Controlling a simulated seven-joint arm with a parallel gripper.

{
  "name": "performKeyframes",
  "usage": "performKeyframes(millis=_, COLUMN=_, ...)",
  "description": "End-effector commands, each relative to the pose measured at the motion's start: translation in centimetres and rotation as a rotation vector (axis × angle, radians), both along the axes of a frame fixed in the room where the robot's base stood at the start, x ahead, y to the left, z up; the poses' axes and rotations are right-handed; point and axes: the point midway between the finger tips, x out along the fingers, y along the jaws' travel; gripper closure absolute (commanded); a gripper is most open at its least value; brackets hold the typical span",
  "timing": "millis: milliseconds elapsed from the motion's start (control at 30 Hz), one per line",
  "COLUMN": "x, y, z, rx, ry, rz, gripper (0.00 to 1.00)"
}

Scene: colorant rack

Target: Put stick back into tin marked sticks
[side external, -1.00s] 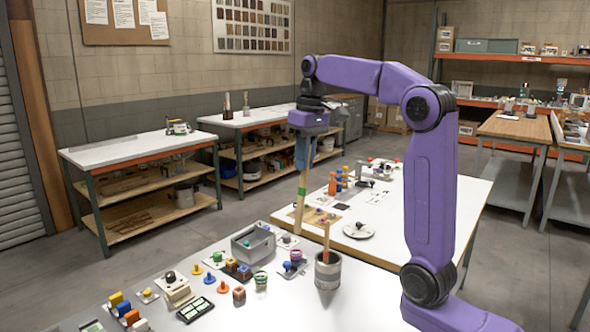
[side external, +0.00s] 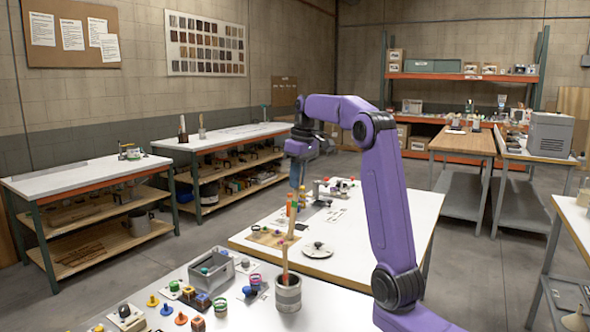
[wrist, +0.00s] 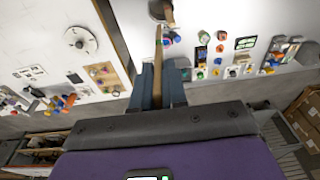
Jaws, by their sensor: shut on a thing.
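My gripper (side external: 297,178) is shut on the upper part of a long wooden stick (side external: 291,226), which hangs down nearly upright. In the wrist view the stick (wrist: 158,55) runs from between the dark blue fingers (wrist: 158,88) towards the tin. A grey cylindrical tin (side external: 287,296) stands on the near white table with another wooden stick (side external: 285,265) leaning out of it. The tin (wrist: 156,12) is partly cut off in the wrist view. In the side view the held stick's lower end appears above the tin, overlapping the standing stick's top; their depth gap is unclear. No marking on the tin is readable.
A grey open box (side external: 212,270) and several small coloured pieces stand left of the tin. Behind it, a second white table holds a round pale plate (side external: 317,250), a wooden board (side external: 272,236) and coloured bottles. The table around the plate is fairly clear.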

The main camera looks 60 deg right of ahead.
Motion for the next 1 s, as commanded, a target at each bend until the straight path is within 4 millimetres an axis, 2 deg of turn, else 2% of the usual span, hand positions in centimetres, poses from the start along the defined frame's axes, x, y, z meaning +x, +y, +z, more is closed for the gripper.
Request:
performKeyframes(millis=200, x=-0.1, y=0.1, z=-3.9, rx=-0.005, ry=-0.003, rz=-0.001, gripper=1.0)
performKeyframes(millis=400, x=0.0, y=0.1, z=-6.7, rx=-0.012, ry=-0.011, rz=0.0, gripper=1.0)
performKeyframes(millis=1000, x=-0.7, y=0.1, z=-9.9, rx=-0.014, ry=-0.013, rz=-0.001, gripper=1.0)
